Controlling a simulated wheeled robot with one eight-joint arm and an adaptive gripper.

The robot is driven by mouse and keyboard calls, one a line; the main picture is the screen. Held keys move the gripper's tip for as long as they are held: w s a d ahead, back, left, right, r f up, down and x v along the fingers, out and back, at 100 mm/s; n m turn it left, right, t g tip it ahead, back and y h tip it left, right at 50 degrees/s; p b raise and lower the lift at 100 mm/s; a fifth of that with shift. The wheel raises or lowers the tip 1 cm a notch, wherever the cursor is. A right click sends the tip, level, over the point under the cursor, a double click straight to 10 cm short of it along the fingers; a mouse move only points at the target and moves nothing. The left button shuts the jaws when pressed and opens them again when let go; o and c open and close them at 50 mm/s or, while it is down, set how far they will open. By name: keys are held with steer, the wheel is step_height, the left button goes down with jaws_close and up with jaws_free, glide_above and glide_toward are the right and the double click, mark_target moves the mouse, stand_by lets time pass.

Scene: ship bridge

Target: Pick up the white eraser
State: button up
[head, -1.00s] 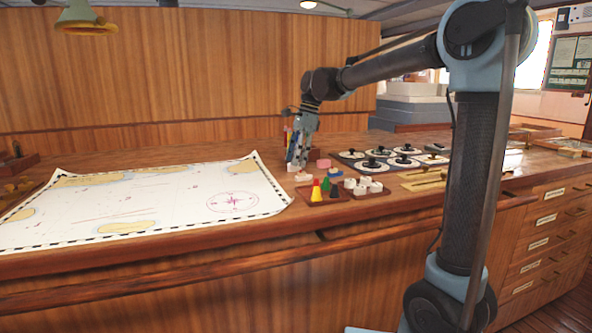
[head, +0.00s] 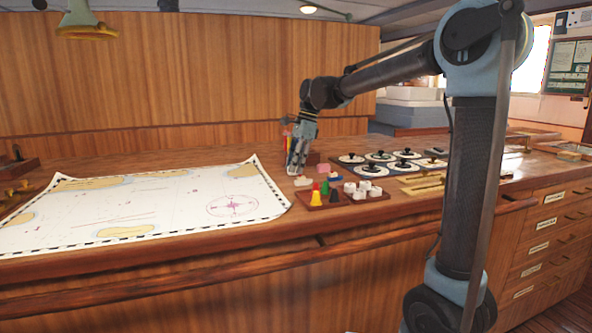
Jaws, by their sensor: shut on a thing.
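The white eraser (head: 303,181) is a small pale block on the wooden counter, at the right edge of the chart and just left of the small dark-red tray. My gripper (head: 296,173) points down at the eraser from above, with its fingers close together. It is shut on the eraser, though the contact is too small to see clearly. The eraser shows at the fingertips, low at the counter; any gap beneath it cannot be made out.
The dark-red tray (head: 310,201) with coloured cones and white pieces lies close in front. Several dials (head: 379,155) lie farther right. The chart (head: 150,205) covers the left counter.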

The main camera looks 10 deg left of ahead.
step_height(320, 180, up, 10)
steer(key=shift+f, duration=0.15)
stand_by(0.3)
steer(key=shift+o, duration=0.7)
steer(key=shift+c, duration=0.6)
